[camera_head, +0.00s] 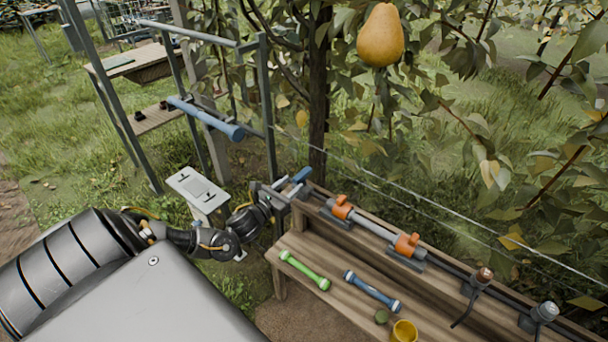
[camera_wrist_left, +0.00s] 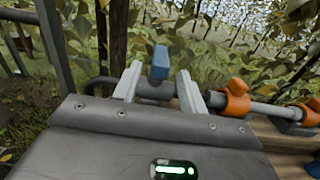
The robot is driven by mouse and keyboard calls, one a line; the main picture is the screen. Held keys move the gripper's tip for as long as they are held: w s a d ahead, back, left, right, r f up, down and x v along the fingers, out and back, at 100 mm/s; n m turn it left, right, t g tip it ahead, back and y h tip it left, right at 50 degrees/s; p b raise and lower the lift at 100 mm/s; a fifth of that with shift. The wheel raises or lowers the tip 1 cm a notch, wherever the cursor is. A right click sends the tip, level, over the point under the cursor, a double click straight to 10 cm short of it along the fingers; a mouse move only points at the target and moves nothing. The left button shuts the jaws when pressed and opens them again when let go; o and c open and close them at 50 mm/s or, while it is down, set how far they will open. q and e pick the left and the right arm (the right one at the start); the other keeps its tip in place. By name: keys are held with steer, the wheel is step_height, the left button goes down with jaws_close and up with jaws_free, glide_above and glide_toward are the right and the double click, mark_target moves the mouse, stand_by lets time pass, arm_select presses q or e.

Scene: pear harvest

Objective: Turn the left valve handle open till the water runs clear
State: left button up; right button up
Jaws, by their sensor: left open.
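The left valve handle (camera_head: 302,174), a blue lever, stands at the left end of the pipe along the back of the bench. In the left wrist view the blue handle (camera_wrist_left: 160,62) stands upright in the gap between the fingertips. My left gripper (camera_head: 287,184) is open around or just short of it; I cannot tell whether a finger touches it. The open fingers (camera_wrist_left: 158,80) also show in the left wrist view. The valve body is partly hidden by the gripper. No running water shows. My right gripper is out of view.
The wooden bench (camera_head: 330,290) holds a green bar (camera_head: 304,270), a blue bar (camera_head: 371,291) and a yellow cup (camera_head: 404,331). Orange fittings (camera_head: 341,207) sit on the pipe (camera_head: 375,227). A metal frame (camera_head: 268,110) rises behind my arm. A pear (camera_head: 381,36) hangs above.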

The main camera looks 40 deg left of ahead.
mark_target(304, 172)
arm_select(q)
steer(key=w, duration=0.7)
steer(key=shift+a, duration=0.1)
steer(key=shift+c, duration=0.4)
